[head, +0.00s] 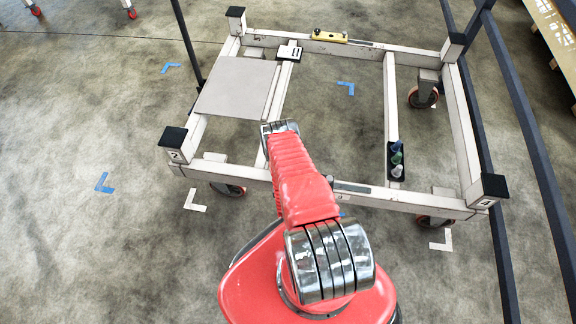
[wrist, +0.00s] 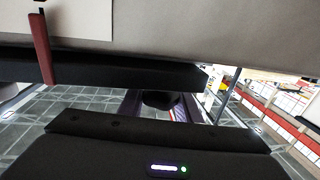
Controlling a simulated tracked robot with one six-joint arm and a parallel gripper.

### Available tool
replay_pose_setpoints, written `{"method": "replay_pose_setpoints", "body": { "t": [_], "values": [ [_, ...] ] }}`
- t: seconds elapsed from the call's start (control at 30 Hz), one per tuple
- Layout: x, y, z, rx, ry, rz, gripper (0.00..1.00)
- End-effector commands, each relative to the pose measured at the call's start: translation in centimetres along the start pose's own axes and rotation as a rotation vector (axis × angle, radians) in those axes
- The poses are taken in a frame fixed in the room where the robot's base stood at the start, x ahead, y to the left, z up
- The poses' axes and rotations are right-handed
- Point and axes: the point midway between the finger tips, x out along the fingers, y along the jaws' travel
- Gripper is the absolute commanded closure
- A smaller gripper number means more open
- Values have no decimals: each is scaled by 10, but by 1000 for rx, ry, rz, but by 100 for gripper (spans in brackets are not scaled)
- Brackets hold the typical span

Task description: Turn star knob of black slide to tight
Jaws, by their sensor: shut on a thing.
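In the wrist view, a dark rounded knob (wrist: 161,98), which looks like the star knob, sits just below a long black bar (wrist: 110,72) that looks like the black slide. The bar runs under a pale beige beam (wrist: 190,30). My gripper (wrist: 158,108) is shut on the knob from below; its dark body with small lights fills the bottom of the view. The knob's lobes and any tight mark cannot be made out. In the head view, my red arm reaches over the near side of the trolley frame (head: 400,197) and hides the jaws and knob.
A reddish-brown strip (wrist: 41,48) hangs by the bar at the left of the wrist view. The trolley carries a grey panel (head: 235,87), a yellow level-like tool (head: 329,36) and a black tray of small bottles (head: 390,172). Dark rails (head: 530,130) stand at right; open floor lies left.

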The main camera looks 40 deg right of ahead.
Motion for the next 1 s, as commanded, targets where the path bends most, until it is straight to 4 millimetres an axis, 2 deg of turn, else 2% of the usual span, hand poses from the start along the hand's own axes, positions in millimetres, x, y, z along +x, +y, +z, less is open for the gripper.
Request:
{"method": "replay_pose_setpoints", "body": {
  "t": [1.0],
  "values": [
    [-4, 18, 1, 5, -2, 545, 92]
  ]
}}
